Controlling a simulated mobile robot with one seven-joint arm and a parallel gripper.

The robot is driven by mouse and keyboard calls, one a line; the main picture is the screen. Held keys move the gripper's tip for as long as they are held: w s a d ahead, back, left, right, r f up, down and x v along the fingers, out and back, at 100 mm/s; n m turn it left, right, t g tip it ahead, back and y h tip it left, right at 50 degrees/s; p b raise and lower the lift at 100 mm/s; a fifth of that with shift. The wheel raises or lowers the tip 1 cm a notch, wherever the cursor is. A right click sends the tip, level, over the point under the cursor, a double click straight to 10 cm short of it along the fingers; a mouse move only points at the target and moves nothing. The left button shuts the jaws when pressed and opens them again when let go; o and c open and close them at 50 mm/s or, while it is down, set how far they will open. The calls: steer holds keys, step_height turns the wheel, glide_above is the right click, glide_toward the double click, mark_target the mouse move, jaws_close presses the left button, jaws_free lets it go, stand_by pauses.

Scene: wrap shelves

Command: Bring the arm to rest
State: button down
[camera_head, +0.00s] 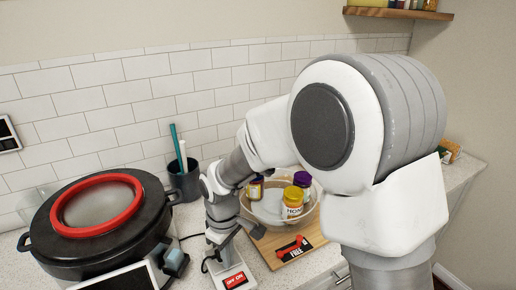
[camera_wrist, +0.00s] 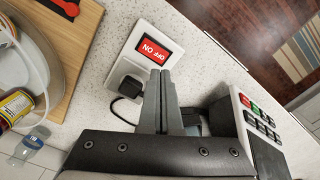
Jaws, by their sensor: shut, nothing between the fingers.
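My arm reaches down over the counter in the head view, with its large white and grey joints covering much of the right side. My gripper (camera_wrist: 160,78) is shut and empty in the wrist view, its two grey fingers together. Its tips appear just short of a white switch plate (camera_wrist: 129,64) with a red "OFF ON" face (camera_wrist: 154,48); whether they touch it cannot be told. In the head view the switch (camera_head: 236,281) is at the bottom edge, just below my wrist, and the fingers are hard to make out there.
A black cooker with a red-ringed lid (camera_head: 95,230) stands left. A dark utensil cup (camera_head: 186,180) is by the wall. A bowl holding jars, including a yellow one (camera_head: 292,203), and a wooden board (camera_head: 269,245) are right of my wrist. A keypad device (camera_wrist: 258,115) is close right.

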steer(key=d+r+m+t, duration=0.1)
steer(key=d+r+m, duration=0.2)
steer(key=d+r, duration=0.45)
steer(key=s+d+r+m+t, duration=0.4)
steer(key=s+d+r+m, duration=0.5)
steer(key=s+d+r, duration=0.3)
steer(key=s+d, duration=0.2)
steer(key=d, duration=0.2)
steer(key=shift+t, duration=0.3)
steer(key=shift+w+a, duration=0.1)
